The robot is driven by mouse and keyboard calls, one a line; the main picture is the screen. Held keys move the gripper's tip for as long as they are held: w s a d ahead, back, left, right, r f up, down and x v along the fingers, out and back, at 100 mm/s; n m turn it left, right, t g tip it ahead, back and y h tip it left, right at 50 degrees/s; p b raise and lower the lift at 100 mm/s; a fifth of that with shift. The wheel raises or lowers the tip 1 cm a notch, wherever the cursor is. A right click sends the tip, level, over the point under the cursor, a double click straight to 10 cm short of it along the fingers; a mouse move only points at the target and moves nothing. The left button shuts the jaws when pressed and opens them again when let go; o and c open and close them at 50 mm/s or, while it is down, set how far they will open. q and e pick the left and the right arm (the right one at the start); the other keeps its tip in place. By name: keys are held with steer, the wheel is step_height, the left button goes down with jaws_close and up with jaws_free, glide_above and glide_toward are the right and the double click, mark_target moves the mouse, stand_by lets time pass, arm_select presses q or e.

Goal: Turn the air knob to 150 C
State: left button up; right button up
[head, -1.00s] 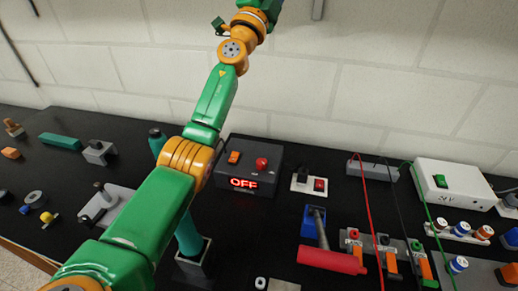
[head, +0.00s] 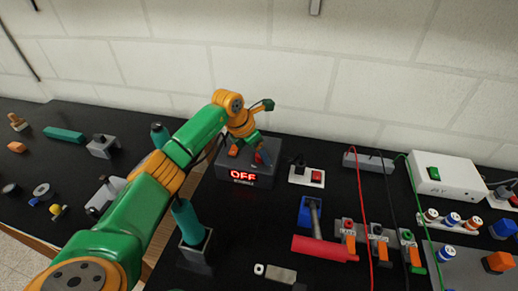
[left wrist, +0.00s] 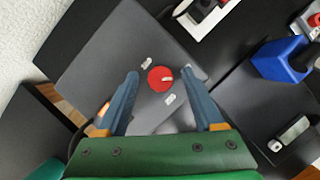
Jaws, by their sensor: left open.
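The dark grey control box (head: 245,177) stands on the black bench with a red "OFF" display (head: 243,176) on its front and an orange switch (head: 233,151) on top. Its red knob (left wrist: 160,80) has a pale pointer mark and sits between pale label marks in the left wrist view. In the head view my gripper mostly hides the knob. My left gripper (left wrist: 160,73) is open over the box, one blue-grey finger on each side of the knob, with gaps to it. Whether the fingertips are down at knob height I cannot tell. My right gripper is not in view.
A white socket strip (head: 306,175) with a red switch is right of the box. A teal-handled tool in a stand (head: 194,245) is front left. The wall is close behind.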

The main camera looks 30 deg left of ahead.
arm_select(q)
steer(key=shift+s, duration=0.1)
steer(key=shift+c, duration=0.2)
jaws_close()
steer(key=shift+n, duration=0.3)
steer(key=shift+d+r+n+y+p, duration=0.1)
steer(key=shift+n+y+p, duration=0.25)
steer(key=shift+n, duration=0.55)
steer(key=shift+d+n+t+y, duration=0.15)
steer(key=shift+n+y, duration=0.25)
steer(key=shift+n, duration=0.45)
steer(key=shift+a+n+t+y, duration=0.15)
steer(key=shift+n+y, duration=0.2)
steer(key=shift+n, duration=0.5)
steer(key=shift+o, duration=0.2)
jaws_free()
steer(key=shift+d, duration=0.1)
